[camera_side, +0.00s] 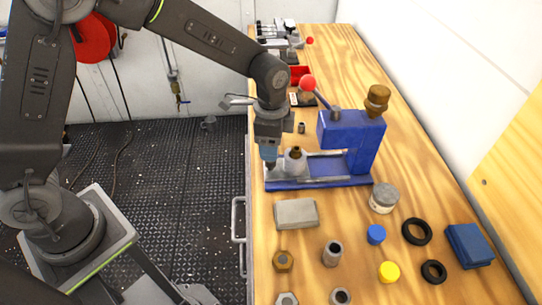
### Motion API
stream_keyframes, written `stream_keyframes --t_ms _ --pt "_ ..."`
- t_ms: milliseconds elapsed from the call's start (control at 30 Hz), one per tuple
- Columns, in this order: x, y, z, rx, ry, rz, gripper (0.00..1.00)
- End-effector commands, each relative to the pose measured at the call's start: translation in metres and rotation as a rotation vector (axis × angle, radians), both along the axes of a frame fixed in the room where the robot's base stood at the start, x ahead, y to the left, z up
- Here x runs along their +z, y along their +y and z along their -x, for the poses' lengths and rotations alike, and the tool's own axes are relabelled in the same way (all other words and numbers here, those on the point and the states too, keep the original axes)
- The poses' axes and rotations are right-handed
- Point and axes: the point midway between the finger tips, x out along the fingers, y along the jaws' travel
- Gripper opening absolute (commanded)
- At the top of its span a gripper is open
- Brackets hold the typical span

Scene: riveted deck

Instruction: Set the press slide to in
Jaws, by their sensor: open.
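The blue press (352,133) stands on the wooden bench, with a brass-coloured cap on top and a lever ending in a red ball (308,83). Its blue base (335,183) reaches left along the bench. The press slide (318,168) is a light metal piece on that base, with a grey cylinder topped by a brass-coloured part (295,158) at its left end. My gripper (270,163) points down at the left end of the base, close beside the cylinder. It is open. I cannot tell whether it touches the slide.
In front of the press lie a grey block (296,213), a grey jar (384,198), blue (376,234) and yellow (389,271) caps, black rings (417,231), a blue box (469,245) and several metal fittings. A red bin (300,73) stands behind. A white wall bounds the right.

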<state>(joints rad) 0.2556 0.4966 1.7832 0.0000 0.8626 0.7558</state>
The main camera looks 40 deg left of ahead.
Motion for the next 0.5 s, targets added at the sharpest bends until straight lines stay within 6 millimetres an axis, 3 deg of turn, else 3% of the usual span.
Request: stream_keyframes --t_ms 200,500 --pt "-0.035 0.000 0.000 0.001 0.001 0.000 0.55" --pt "-0.049 0.000 0.000 0.001 0.000 0.000 0.55"
